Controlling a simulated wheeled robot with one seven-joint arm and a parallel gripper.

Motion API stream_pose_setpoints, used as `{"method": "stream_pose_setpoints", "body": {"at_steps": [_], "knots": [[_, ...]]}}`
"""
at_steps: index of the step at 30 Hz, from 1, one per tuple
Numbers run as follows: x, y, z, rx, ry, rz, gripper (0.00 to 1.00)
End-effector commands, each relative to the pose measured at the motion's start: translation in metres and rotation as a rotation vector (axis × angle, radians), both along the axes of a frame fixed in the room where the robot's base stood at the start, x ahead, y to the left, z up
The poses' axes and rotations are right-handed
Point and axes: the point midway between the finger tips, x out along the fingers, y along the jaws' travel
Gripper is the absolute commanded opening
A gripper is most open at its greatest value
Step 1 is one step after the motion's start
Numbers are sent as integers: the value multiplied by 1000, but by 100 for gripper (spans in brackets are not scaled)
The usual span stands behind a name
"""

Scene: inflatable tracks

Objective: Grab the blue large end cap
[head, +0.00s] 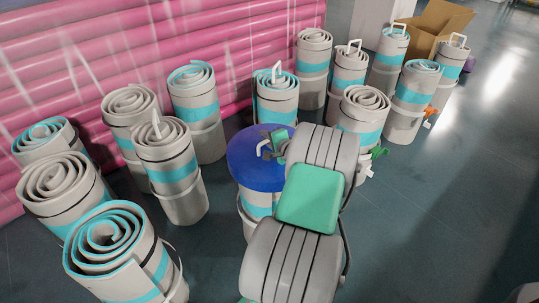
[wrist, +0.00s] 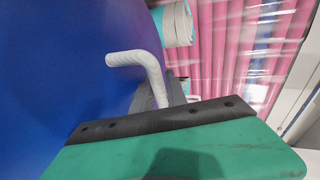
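The blue large end cap (head: 245,165) is a round blue disc on top of a rolled grey-and-cyan track in the middle of the head view. Its blue face (wrist: 50,70) fills the left of the wrist view. A pale bent handle (wrist: 140,62) stands out from the cap. My gripper (head: 274,146) is over the right part of the cap, right by the handle. In the wrist view its dark grey fingers (wrist: 172,90) are at the handle's lower end. Whether they are closed on it is not clear. My arm hides the cap's right edge.
Several rolled tracks stand around, with a row at the left (head: 170,165) and a group at the back right (head: 410,95). A pink ribbed wall (head: 130,45) runs behind them. An open cardboard box (head: 435,25) is at the far right back. The floor at right (head: 455,190) is clear.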

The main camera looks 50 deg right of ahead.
Motion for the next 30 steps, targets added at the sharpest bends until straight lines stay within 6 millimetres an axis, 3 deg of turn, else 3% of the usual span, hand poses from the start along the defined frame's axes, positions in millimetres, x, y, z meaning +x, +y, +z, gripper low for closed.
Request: {"method": "stream_pose_setpoints", "body": {"at_steps": [5, 12, 30], "knots": [[0, 0, 1, 0, 0, -1, 18], [0, 0, 1, 0, 1, -1, 0], [0, 0, 0, 0, 2, 0, 0]]}}
